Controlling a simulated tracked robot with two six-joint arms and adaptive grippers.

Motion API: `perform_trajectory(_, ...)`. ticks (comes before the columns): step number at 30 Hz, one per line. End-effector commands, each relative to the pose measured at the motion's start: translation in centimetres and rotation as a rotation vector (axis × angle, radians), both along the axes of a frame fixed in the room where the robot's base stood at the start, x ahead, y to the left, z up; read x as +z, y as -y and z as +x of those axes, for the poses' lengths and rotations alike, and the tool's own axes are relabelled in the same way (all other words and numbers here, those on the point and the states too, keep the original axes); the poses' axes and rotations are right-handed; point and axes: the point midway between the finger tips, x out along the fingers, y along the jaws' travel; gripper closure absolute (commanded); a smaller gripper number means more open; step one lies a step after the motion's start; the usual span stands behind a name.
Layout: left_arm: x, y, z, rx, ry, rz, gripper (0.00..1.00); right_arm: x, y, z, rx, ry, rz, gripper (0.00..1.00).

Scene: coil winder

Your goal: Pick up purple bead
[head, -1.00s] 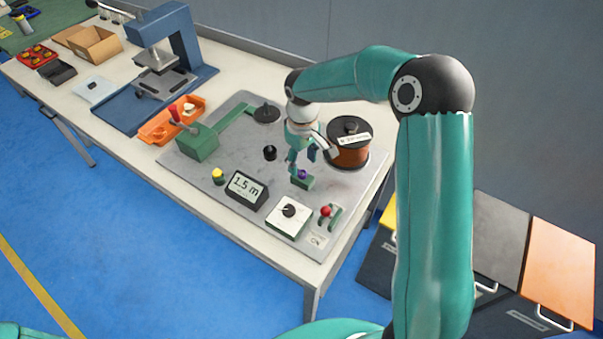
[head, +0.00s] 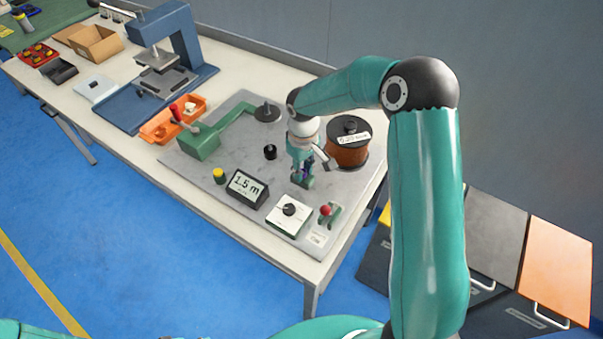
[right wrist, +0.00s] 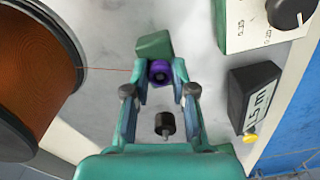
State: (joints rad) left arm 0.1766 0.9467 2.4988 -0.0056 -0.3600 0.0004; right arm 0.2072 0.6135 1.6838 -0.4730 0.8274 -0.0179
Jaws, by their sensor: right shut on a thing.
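The purple bead (right wrist: 160,72) sits between the two fingertips of my right gripper (right wrist: 161,78) in the right wrist view, beside a small green block (right wrist: 154,46). A thin reddish wire runs from the copper spool to the bead. In the head view my right gripper (head: 303,176) is down at the green block (head: 308,183) on the grey plate, and its fingers mostly hide the bead. The right gripper is shut on the bead. My left gripper is not in view.
The copper spool (head: 347,152) stands close to the right of my gripper. A black knob (head: 270,152), the 1.5 m display (head: 247,187), a white dial box (head: 288,213) and a red knob (head: 326,210) surround it on the grey plate (head: 240,155).

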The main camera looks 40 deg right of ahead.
Motion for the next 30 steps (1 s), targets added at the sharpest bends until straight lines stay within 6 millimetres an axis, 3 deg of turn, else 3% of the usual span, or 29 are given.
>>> perform_trajectory(8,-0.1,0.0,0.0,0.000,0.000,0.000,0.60,0.4,0.0,0.0,-0.001,0.002,-0.001,0.85)
perform_trajectory(14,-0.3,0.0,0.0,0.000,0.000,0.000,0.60,2.1,0.1,0.1,-0.002,0.005,0.000,0.85)
perform_trajectory(20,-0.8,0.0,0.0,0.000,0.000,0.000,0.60,5.7,0.1,0.1,-0.002,0.008,-0.001,0.85)
perform_trajectory(30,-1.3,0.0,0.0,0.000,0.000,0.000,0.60,14.3,0.1,0.1,-0.001,0.007,0.000,0.85)
